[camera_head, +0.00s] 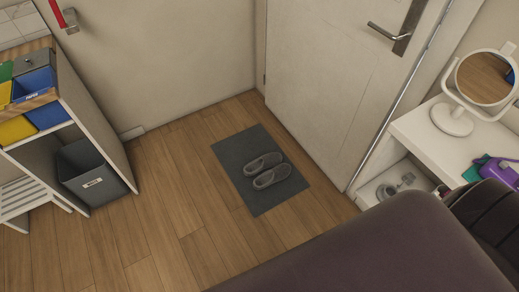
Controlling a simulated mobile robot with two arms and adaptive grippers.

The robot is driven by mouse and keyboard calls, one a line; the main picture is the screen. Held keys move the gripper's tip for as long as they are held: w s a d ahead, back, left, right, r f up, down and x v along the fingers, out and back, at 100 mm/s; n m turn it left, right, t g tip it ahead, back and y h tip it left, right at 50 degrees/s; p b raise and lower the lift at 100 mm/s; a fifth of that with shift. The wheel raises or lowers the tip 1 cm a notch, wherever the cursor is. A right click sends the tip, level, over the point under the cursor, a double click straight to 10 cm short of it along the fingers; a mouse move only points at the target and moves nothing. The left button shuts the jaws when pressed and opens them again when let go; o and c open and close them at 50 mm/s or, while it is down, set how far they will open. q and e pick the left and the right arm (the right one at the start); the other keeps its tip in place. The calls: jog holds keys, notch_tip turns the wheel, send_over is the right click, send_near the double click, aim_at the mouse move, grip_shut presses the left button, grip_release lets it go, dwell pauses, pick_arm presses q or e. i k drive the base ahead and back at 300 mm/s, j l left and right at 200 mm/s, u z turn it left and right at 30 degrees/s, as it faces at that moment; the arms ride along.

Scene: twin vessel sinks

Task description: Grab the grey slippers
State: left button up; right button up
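A pair of grey slippers lies side by side on a dark grey mat (235,150) on the wooden floor, in front of the door. The farther slipper (263,163) and the nearer slipper (272,176) sit close together, both pointing the same way. Nothing covers them. Neither of my grippers shows in the head view, so their state is hidden.
A shelf unit with coloured bins (38,85) and a dark bin (90,180) stands at the left. A white shelf (430,140) with a round mirror (485,78) stands at the right. A dark purple padded surface (380,250) fills the lower right. The floor (165,200) left of the mat is clear.

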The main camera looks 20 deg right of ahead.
aim_at(281, 171)
jog(key=i+j+z, duration=0.15)
jog(key=i+z, duration=0.35)
jog(key=i, duration=0.15)
jog(key=i+j+z, duration=0.45)
jog(key=i, duration=0.15)
jog(key=i+j+z, duration=0.5)
